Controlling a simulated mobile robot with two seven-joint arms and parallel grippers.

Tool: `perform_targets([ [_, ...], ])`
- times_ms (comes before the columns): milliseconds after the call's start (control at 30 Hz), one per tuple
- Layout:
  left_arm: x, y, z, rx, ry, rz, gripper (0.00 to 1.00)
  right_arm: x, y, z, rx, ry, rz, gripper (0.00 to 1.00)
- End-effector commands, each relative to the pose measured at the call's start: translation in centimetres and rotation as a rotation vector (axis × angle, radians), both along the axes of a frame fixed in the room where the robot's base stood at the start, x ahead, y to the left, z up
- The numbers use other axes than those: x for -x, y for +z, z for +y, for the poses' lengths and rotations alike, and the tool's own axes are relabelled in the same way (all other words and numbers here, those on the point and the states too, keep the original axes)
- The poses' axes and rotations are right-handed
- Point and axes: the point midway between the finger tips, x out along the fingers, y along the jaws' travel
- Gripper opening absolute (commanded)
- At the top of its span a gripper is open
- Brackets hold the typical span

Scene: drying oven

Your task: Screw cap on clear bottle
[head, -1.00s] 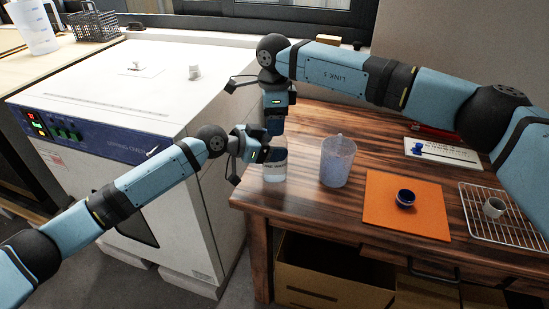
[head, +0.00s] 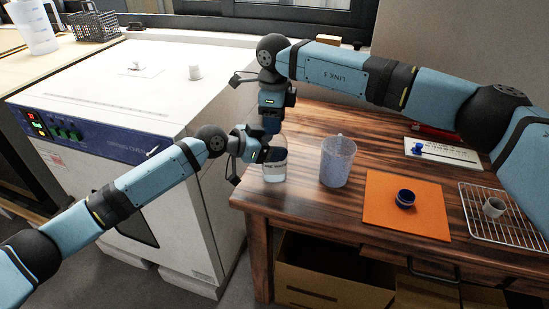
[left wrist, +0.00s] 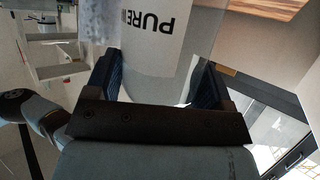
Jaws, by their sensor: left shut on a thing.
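The clear bottle (head: 274,172) stands upright at the left front corner of the wooden table, with a white label. The left wrist view shows the bottle (left wrist: 150,85) with the letters "PURE", upside down, between two dark blue fingers. My left gripper (head: 265,153) is shut on the bottle from the left. My right gripper (head: 271,128) points straight down over the bottle's top. Its fingertips, the bottle's mouth and any cap there are hidden, so I cannot tell whether it is open or shut.
A clear jug (head: 338,162) stands close right of the bottle. An orange mat (head: 385,218) bears a small dark-blue round piece (head: 405,198). The white oven (head: 130,85) is at the left.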

Motion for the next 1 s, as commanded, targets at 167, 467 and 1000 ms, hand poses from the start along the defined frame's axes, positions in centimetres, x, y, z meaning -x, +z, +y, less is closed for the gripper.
perform_targets([
  [167,0.0,0.0,0.0,0.0,0.001,0.0,0.09,0.1,0.0,0.1,0.0,0.003,0.002,0.61],
  [467,-0.1,0.0,0.0,0.0,0.003,0.001,0.09,0.2,0.5,0.3,-0.002,0.007,0.002,0.61],
  [1000,0.0,-0.1,0.0,0.0,0.0,0.001,0.09,0.0,4.5,0.1,0.0,0.003,0.001,0.61],
])
